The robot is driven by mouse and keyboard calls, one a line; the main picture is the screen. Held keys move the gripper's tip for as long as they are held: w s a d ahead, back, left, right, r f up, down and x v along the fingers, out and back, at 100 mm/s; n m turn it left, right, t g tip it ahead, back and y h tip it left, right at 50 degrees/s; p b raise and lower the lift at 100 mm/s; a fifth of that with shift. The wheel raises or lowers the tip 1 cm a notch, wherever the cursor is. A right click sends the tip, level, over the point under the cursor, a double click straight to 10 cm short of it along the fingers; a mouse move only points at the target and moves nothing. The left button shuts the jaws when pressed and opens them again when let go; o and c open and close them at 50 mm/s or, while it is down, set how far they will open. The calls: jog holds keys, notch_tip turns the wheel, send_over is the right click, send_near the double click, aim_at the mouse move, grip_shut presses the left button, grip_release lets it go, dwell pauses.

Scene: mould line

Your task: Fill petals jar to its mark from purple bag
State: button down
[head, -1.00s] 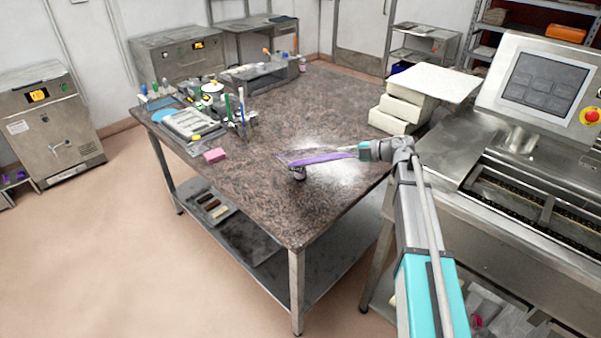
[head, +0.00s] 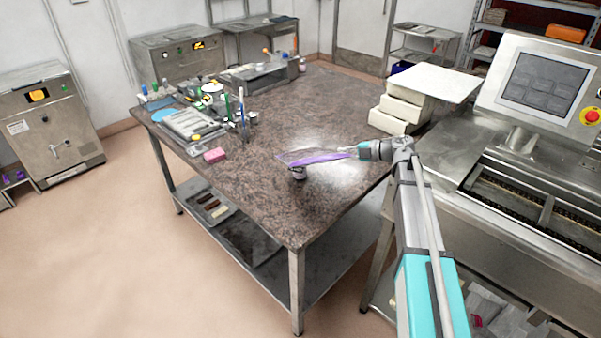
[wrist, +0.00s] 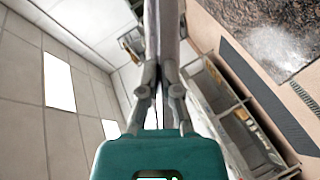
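The purple bag (head: 318,158) lies nearly level above the front part of the stone-topped table, with its free end at the left. My gripper (head: 350,150) is shut on its right end. In the wrist view my gripper (wrist: 161,75) is closed on the bag (wrist: 167,35), seen edge-on as a thin strip running up from between the fingers. A small jar (head: 299,173) stands on the table under the bag's left end. The bag hides the jar's top, and its mark and fill level are too small to tell.
The dark stone table (head: 290,215) is bare around the jar. A pink block (head: 214,155) and a tray (head: 190,123) with tools lie to the left. White boxes (head: 400,108) are stacked at the right, beside a steel machine (head: 535,150) with a screen.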

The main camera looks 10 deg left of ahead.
jog(key=shift+r, duration=0.1)
jog(key=shift+r+n+t+y+b, duration=0.6)
jog(key=shift+n, duration=0.2)
jog(key=shift+r+n+y+b, duration=0.35)
jog(key=shift+r+n+y, duration=0.35)
jog(key=shift+r+n, duration=0.1)
